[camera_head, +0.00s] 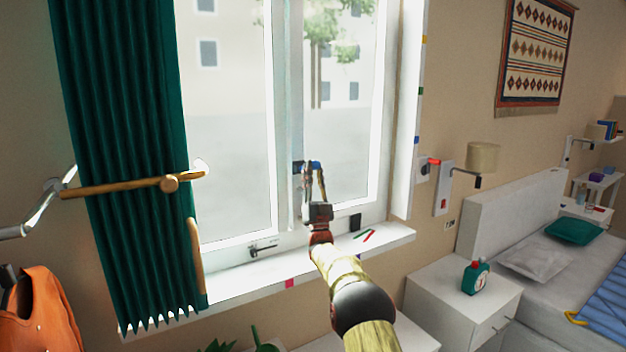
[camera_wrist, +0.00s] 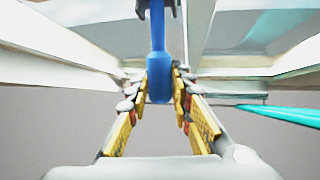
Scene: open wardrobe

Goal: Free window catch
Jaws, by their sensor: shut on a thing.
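The window catch (camera_wrist: 158,58) shows in the wrist view as a blue handle hanging down from a dark mount at the top. My gripper (camera_wrist: 162,90) has its yellow-sided fingers on both sides of the blue handle, shut on its lower part. In the head view my gripper (camera_head: 313,170) is at the middle frame of the window, with a small bit of the blue catch (camera_head: 316,165) showing at its fingertips. The rest of the catch is hidden there by my gripper. The window sashes (camera_head: 285,120) look closed in the head view.
A white sill (camera_head: 245,282) runs below, with red and green sticks (camera_head: 366,236) at its right. A green curtain (camera_head: 125,150) and a wooden bar (camera_head: 120,186) stand to the left. A bedside cabinet (camera_head: 440,293) with a green bottle (camera_head: 474,278) is at the right.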

